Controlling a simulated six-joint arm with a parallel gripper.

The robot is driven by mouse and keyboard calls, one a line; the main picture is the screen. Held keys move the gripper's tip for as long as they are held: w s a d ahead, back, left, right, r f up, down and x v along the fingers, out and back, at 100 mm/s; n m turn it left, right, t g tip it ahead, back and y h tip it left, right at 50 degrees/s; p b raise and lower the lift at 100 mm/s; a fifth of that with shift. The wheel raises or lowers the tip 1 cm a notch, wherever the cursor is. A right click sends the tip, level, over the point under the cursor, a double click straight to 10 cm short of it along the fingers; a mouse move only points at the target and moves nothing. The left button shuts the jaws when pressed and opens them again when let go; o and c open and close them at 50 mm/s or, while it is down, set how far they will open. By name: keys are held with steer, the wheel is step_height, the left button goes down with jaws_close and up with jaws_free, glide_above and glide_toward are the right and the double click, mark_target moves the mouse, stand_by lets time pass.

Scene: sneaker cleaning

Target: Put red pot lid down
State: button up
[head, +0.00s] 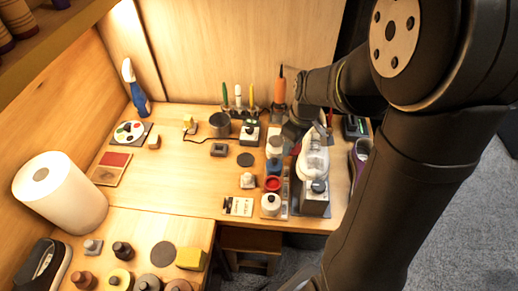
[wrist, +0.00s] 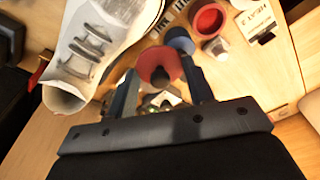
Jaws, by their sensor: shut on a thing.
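The red pot lid (wrist: 153,60) is a round red disc with a dark knob. In the wrist view it sits between the two fingers of my gripper (wrist: 160,80), which is shut on it at the knob. I cannot make out the lid in the head view, where my arm hides much of the gripper area. An open pot with red inside (wrist: 208,19) is beyond the lid in the wrist view; it also shows in the head view (head: 273,184), in the row left of the white sneaker (head: 314,158).
The sneaker is on a grey stand (head: 314,203), close to my gripper in the wrist view. A blue-topped pot (wrist: 180,40) is just beyond the lid. A dark disc (head: 246,160) lies on the wooden table (head: 190,185), with bare wood to its left.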

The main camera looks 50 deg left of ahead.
steer(key=a+f, duration=0.2)
steer(key=a, duration=0.2)
glide_above(245, 159)
steer(key=f, duration=0.6)
steer(key=shift+w+d+f, duration=0.1)
steer(key=shift+d+f, duration=0.1)
steer(key=shift+d, duration=0.15)
steer(key=shift+a+f, duration=0.1)
steer(key=shift+f, duration=1.95)
steer(key=shift+f, duration=0.15)
steer(key=o, duration=0.9)
steer(key=shift+o, duration=0.2)
